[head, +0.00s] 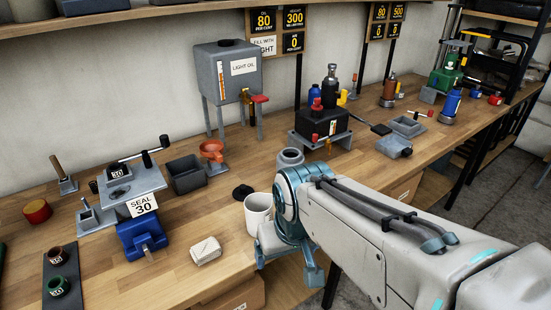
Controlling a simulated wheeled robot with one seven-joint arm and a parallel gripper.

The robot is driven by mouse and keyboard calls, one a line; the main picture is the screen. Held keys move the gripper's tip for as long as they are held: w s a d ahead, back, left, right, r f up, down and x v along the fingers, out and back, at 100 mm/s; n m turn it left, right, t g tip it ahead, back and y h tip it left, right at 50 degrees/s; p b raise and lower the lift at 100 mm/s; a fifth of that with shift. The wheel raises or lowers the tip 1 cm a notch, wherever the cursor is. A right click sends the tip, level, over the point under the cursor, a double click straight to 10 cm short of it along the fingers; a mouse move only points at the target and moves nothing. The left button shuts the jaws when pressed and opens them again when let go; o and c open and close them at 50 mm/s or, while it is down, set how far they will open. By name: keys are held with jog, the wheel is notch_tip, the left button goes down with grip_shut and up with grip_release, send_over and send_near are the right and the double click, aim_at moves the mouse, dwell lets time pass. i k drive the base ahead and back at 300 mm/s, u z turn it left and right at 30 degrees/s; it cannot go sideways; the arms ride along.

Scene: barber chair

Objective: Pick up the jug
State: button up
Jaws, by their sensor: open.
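A pale, open-topped jug-like vessel (257,212) stands upright near the front edge of the workbench. Its right side is partly hidden by my arm, and I cannot see a handle. A grey round vessel with an open mouth (290,157) stands just behind my wrist, its lower part hidden. I cannot tell for sure which of the two is the jug. My gripper (287,262) points down beside the pale vessel, to its right and toward the bench front. It is open, and I see nothing held in it. Its fingers are partly hidden by my wrist.
On the wooden workbench (100,268), a pale block (206,251) and a black lump (242,192) lie near the pale vessel. A blue vise-like device (142,238) stands left. A light oil tank (228,75) stands behind.

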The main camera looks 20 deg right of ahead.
aim_at(258, 205)
jog(key=z, duration=3)
jog(key=k, duration=1.4)
jog(key=u, duration=1.7)
